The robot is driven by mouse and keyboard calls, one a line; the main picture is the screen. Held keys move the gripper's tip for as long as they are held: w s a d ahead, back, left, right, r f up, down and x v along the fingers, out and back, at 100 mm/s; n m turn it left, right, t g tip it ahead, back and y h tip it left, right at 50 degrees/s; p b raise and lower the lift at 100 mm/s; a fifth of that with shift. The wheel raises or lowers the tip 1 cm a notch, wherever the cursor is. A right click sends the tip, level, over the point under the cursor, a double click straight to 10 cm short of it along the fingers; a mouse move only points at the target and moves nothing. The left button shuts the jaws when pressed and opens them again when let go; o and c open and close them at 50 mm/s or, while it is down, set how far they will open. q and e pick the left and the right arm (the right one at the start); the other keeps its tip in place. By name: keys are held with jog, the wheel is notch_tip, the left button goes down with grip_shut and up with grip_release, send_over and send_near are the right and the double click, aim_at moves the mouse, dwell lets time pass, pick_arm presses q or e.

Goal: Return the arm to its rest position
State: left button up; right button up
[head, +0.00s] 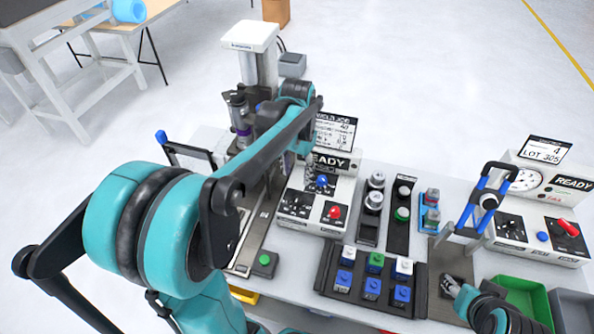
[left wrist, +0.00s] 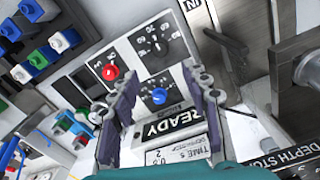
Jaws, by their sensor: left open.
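My left arm, teal and black, comes in from the left in the head view and arches over the bench, its wrist (head: 303,138) beside the READY sign of a white control box (head: 297,204). In the left wrist view my left gripper (left wrist: 160,84) has its two purple-grey fingers spread apart with nothing between them. Beyond them is the box face with a blue knob (left wrist: 158,96) and a red knob (left wrist: 110,71). My right gripper (head: 452,287) is low at the right in the head view, near a dark plate; its jaws are too small to read.
A press with a white top (head: 250,37) stands behind my left arm. A blue-handled clamp (head: 480,205), a second READY box (head: 541,238) and a green bin (head: 522,302) are at the right.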

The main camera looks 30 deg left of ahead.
dwell(0.3)
pick_arm(q)
jog(key=s+d+f+t+b, duration=0.4)
jog(key=s+d+t, duration=0.3)
jog(key=s+d, duration=0.3)
jog(key=shift+s+d+f+b, duration=0.4)
jog(key=shift+s+b, duration=0.3)
jog(key=shift+b, duration=0.1)
